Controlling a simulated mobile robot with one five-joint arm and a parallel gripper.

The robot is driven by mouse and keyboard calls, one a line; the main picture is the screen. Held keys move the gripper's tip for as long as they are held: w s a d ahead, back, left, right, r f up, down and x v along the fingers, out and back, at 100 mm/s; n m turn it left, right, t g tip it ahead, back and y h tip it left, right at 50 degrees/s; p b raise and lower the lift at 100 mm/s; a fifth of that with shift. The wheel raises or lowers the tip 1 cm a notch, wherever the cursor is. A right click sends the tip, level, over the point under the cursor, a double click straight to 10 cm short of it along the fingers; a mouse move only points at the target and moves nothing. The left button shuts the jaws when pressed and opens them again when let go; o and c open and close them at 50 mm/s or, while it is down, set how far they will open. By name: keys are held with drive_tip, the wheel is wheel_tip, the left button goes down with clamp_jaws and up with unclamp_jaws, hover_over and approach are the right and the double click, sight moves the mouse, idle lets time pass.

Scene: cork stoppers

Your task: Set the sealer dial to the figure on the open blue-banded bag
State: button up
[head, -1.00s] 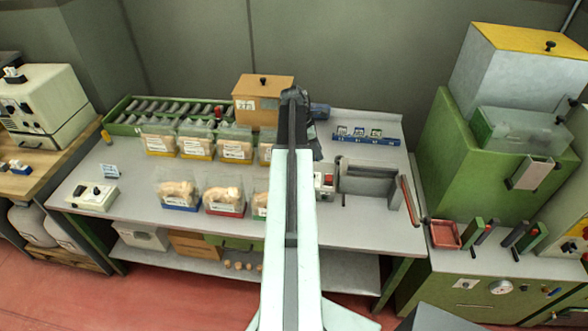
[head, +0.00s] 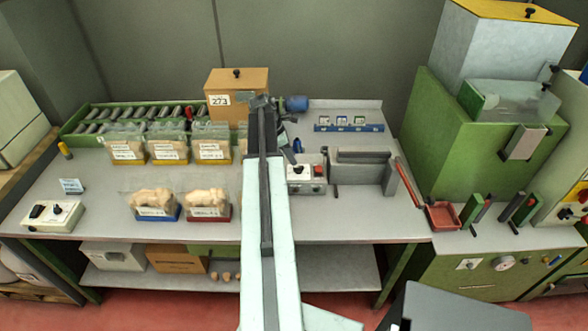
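An open clear bag with a blue band (head: 158,214) stands at the front of the bench, holding pale stoppers. Its label is too small to read. The bench sealer (head: 360,172) is a grey unit with long jaws, right of my arm. A small pale control box (head: 302,181) at its left end carries a dark dial (head: 297,171) and a red button. The dial's setting is not readable. My gripper (head: 290,138) is over the back of the bench, just left of and beyond the control box. Its fingers are dark and partly hidden by my arm.
A red-banded bag (head: 208,204) stands beside the blue-banded one; filled bags (head: 170,149) stand behind. A wooden box marked 273 (head: 238,96), a blue rack (head: 348,128) and a green hopper machine (head: 450,150) stand around. A white switch box (head: 52,216) is front left.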

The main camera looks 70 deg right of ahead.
sight(298, 167)
drive_tip(key=b+x, duration=0.4)
drive_tip(key=x, duration=0.1)
drive_tip(key=shift+f, duration=0.35)
drive_tip(key=shift+r, duration=0.15)
clamp_jaws()
